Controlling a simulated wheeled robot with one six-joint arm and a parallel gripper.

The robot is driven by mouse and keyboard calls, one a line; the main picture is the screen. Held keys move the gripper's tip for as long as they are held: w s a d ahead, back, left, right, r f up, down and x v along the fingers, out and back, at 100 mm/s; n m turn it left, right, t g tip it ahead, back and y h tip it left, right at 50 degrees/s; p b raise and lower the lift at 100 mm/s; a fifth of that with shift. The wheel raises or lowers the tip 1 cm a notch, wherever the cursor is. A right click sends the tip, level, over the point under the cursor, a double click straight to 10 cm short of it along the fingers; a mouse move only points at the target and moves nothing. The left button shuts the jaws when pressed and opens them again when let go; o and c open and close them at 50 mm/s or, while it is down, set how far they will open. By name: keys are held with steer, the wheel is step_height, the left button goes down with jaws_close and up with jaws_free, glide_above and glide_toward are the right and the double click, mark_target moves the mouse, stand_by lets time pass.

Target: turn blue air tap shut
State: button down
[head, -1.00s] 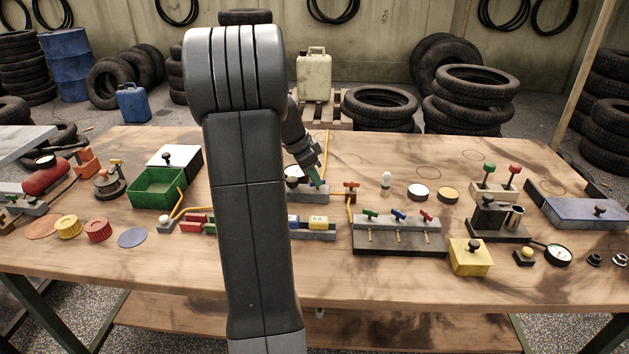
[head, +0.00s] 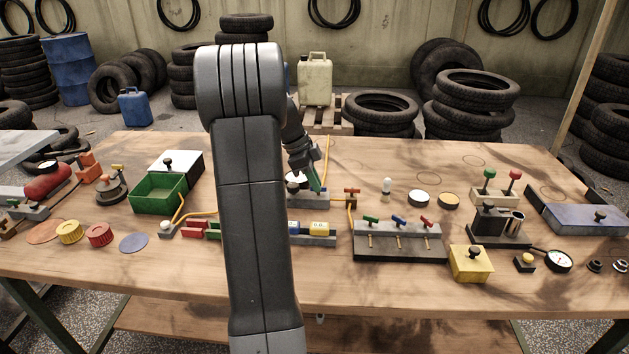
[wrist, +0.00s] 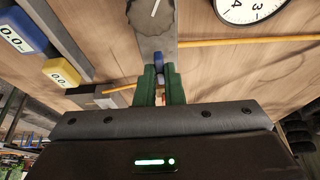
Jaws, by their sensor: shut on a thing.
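The blue air tap (wrist: 158,62) shows in the wrist view as a small blue handle on a grey block (wrist: 155,45). My gripper (wrist: 161,75) has its green fingers closed around the handle. In the head view my gripper (head: 317,186) reaches down to the grey block (head: 308,200) at the middle of the bench, and the blue handle is hidden there. The tap's exact angle is hard to tell.
A yellow hose (wrist: 250,40) runs from the block. A red tap (head: 352,191) stands close on the right. A rack (head: 398,240) with green, blue and red levers is in front right. A white dial (wrist: 250,8) lies beside the block.

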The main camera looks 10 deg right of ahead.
steer(key=c, duration=1.5)
jaws_free()
steer(key=shift+c, duration=0.2)
steer(key=p+v, duration=0.1)
steer(key=v, duration=1.3)
steer(key=shift+p, duration=0.4)
steer(key=shift+f, duration=0.2)
steer(key=b+x, duration=0.1)
steer(key=x, duration=1.2)
steer(key=shift+d+f+b, duration=0.2)
steer(key=shift+f+b, duration=0.1)
steer(key=shift+b, duration=0.1)
steer(key=shift+r, duration=0.15)
